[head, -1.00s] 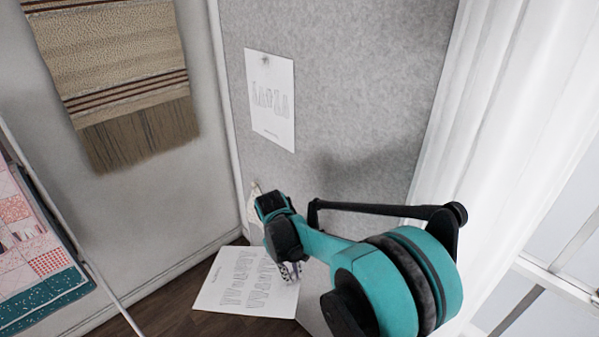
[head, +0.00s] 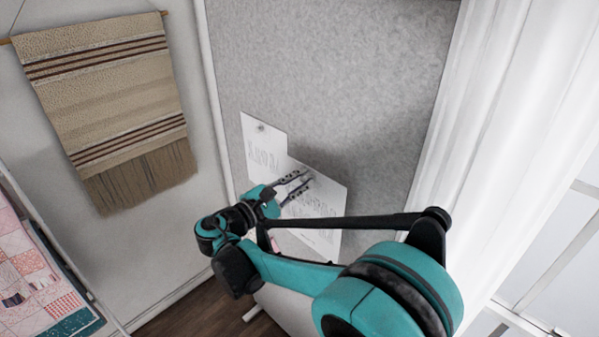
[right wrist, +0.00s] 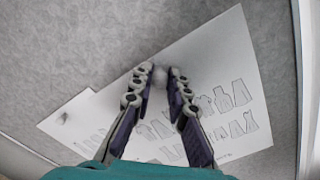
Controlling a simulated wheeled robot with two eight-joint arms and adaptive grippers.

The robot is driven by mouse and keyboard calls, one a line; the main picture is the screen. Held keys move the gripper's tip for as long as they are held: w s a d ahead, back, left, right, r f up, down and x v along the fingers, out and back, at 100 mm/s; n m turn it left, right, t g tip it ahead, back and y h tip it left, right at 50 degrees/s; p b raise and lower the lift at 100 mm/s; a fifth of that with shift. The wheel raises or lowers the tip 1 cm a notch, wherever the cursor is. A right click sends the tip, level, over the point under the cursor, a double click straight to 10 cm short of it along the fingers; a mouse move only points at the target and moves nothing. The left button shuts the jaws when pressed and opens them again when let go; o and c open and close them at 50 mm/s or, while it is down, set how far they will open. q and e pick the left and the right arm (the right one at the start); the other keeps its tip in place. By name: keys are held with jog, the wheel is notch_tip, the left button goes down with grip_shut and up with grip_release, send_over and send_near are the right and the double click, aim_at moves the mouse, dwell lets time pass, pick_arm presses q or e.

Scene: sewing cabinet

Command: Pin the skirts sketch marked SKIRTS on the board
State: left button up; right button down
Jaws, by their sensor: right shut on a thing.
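My right gripper (head: 305,179) is shut at the upper part of a white sketch sheet (head: 328,208), holding it tilted at the grey board (head: 325,70). Clothing outlines show on the sheet in the right wrist view (right wrist: 232,92); I cannot read its label. A pale round blob, perhaps a pin head, shows between the fingertips (right wrist: 163,75). Another white sketch (head: 262,128) hangs on the board by a pin at its top; the held sheet overlaps its right side. I cannot tell whether the held sheet touches the board. My left gripper is out of view.
A beige striped fringed hanging (head: 105,90) is on the wall at left. A patchwork quilt (head: 30,270) hangs at the lower left. White curtains (head: 510,120) border the board on the right. The board above the sheets is bare.

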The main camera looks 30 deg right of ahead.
aim_at(307, 176)
jog(key=shift+x, duration=1.25)
jog(key=shift+w+d, duration=0.2)
jog(key=shift+d, duration=0.45)
jog(key=shift+x, duration=1.75)
jog(key=shift+w+d, duration=0.15)
jog(key=shift+d, duration=0.15)
jog(key=c, duration=1.4)
grip_release()
jog(key=shift+a, duration=0.1)
jog(key=v, duration=1.2)
